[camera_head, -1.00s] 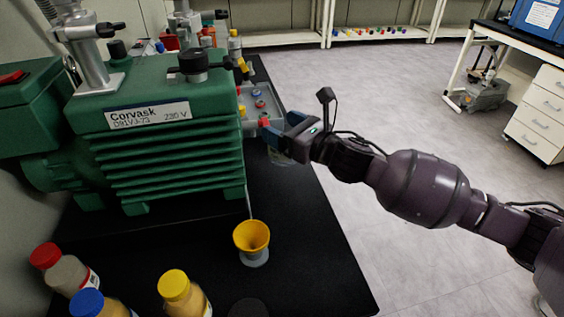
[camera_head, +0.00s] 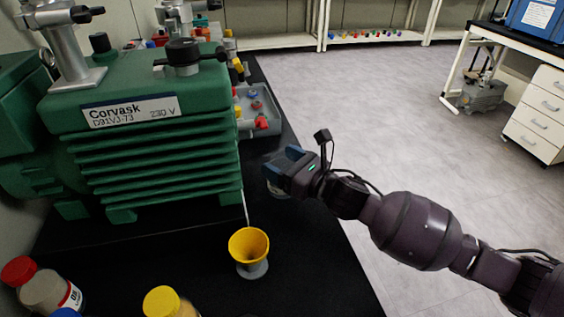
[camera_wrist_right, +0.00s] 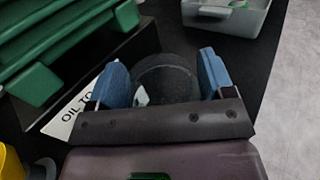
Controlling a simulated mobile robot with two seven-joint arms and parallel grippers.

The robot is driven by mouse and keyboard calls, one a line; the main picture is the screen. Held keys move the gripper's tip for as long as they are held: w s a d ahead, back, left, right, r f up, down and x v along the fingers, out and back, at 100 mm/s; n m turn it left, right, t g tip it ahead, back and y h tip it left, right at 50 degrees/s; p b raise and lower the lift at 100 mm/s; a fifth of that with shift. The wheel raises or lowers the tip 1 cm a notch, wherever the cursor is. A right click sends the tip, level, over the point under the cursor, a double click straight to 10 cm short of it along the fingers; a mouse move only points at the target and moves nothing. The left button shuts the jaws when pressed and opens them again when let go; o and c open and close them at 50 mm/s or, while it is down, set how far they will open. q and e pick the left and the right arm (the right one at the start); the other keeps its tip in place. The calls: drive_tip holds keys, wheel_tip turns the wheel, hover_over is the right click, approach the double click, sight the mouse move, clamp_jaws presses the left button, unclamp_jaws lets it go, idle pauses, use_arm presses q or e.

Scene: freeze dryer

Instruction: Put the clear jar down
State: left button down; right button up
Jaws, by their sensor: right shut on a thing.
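My right gripper (camera_head: 279,172) is over the black bench top, to the right of the green pump. Its blue fingers (camera_wrist_right: 164,82) are shut on the clear jar (camera_wrist_right: 167,77), which shows as a dark, see-through round shape between them. In the head view only a small part of the jar (camera_head: 277,190) shows below the fingers; the rest is hidden by the gripper. I cannot tell whether the jar's base touches the bench top. My left gripper is not in view.
The green pump (camera_head: 150,150) stands left of the gripper. A grey tray (camera_head: 268,128) with small coloured parts is behind it. A yellow funnel (camera_head: 249,246) stands in front. Capped bottles (camera_head: 45,290) are at the near left. Bare black bench top (camera_head: 305,250) lies at the near right.

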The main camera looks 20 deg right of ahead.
drive_tip(key=shift+f, duration=0.15)
drive_tip(key=o, duration=0.9)
